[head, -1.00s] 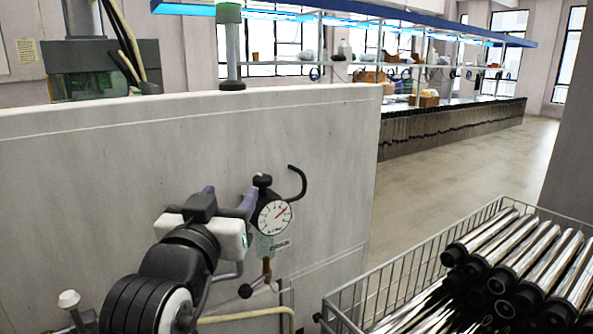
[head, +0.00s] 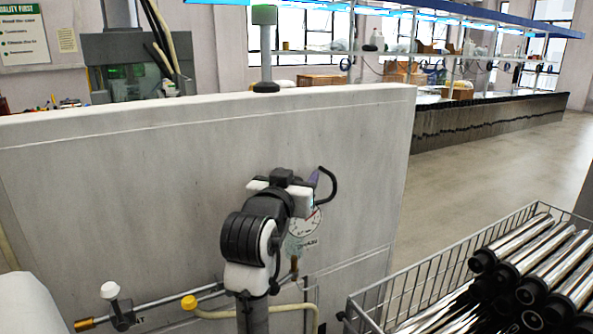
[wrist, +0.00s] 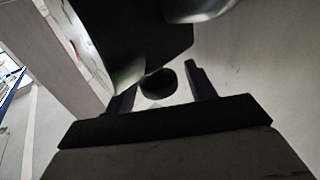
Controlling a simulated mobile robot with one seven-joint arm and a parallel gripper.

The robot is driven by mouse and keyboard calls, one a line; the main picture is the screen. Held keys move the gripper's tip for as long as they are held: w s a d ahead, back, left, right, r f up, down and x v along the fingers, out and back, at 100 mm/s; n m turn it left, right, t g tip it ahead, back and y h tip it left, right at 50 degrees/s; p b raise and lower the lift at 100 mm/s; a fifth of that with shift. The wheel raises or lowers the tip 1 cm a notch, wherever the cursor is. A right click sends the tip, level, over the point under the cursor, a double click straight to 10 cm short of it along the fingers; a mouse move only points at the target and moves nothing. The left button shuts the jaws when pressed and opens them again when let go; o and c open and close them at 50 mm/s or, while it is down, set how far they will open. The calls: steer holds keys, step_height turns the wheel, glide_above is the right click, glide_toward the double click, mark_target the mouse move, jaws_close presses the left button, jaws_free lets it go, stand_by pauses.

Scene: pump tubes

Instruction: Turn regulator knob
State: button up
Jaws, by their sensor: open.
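The regulator, with its round white gauge (head: 303,224), is mounted on the grey panel. My gripper (head: 312,182) is in front of the top of the regulator and covers the knob and part of the gauge in the head view. In the wrist view, a round black knob (wrist: 158,84) shows between the two dark fingers of my gripper (wrist: 161,89). The fingers stand apart, one on each side of it. I cannot tell whether either finger touches the knob.
The panel (head: 130,190) stands close behind the regulator. A wire basket (head: 395,285) of metal tubes (head: 515,262) stands at the right. Open floor (head: 480,160) lies beyond.

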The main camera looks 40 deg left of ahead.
steer(key=shift+w+a, duration=0.2)
steer(key=shift+w, duration=0.3)
steer(key=c, duration=1)
steer(key=shift+o, duration=0.2)
steer(key=shift+m+h, duration=0.3)
steer(key=shift+h, duration=0.2)
steer(key=shift+d+m+t+h+b, duration=0.2)
steer(key=shift+m+t+h+b, duration=0.15)
steer(key=shift+m+h, duration=1.25)
steer(key=shift+d+m+t+h+b, duration=0.3)
steer(key=shift+m+h, duration=0.6)
steer(key=shift+h, duration=1.3)
